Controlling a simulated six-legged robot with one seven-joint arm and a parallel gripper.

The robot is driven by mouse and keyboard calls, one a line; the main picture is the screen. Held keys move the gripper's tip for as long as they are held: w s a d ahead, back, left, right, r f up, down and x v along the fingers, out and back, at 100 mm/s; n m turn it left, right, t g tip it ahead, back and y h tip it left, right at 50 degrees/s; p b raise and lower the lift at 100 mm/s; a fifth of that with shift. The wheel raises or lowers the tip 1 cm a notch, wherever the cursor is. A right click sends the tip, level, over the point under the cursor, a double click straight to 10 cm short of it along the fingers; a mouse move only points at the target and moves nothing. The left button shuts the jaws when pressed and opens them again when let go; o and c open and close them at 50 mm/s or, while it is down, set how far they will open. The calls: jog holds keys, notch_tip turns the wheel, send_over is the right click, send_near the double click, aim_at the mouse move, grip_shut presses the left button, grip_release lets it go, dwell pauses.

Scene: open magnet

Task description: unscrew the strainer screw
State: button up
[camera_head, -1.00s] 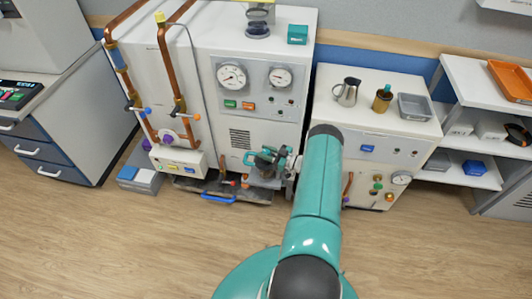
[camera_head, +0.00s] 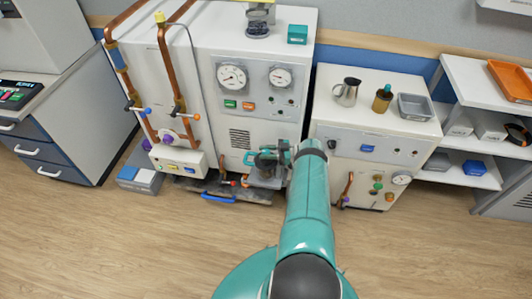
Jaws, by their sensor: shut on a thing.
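My teal arm reaches to the low front right corner of the large white cabinet (camera_head: 258,62). My gripper (camera_head: 262,160) is at its end, dark and small, in front of a grey strainer-like fitting (camera_head: 263,181) near the floor. The gripper is shut on what appears to be the strainer screw at the top of this fitting. The screw itself is hidden by the jaws and too small to make out. The right part of the fitting is close to my arm and partly covered.
Copper pipes (camera_head: 172,75) with valve handles run down the cabinet's left. A blue handle (camera_head: 218,198) sticks out at its base. A lower white cabinet (camera_head: 345,135) with a jug (camera_head: 346,92) stands right of my arm. The wooden floor (camera_head: 120,240) in front is clear.

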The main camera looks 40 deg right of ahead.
aim_at(266, 152)
dwell(0.3)
jog(key=o, duration=0.9)
jog(key=shift+o, duration=0.2)
jog(key=shift+r, duration=0.5)
notch_tip(266, 152, up, 2)
jog(key=shift+r, duration=0.1)
jog(key=s+a+r, duration=0.8)
jog(key=s+r, duration=0.1)
jog(key=s, duration=0.2)
jog(key=shift+s+r, duration=0.3)
jog(key=shift+r, duration=0.1)
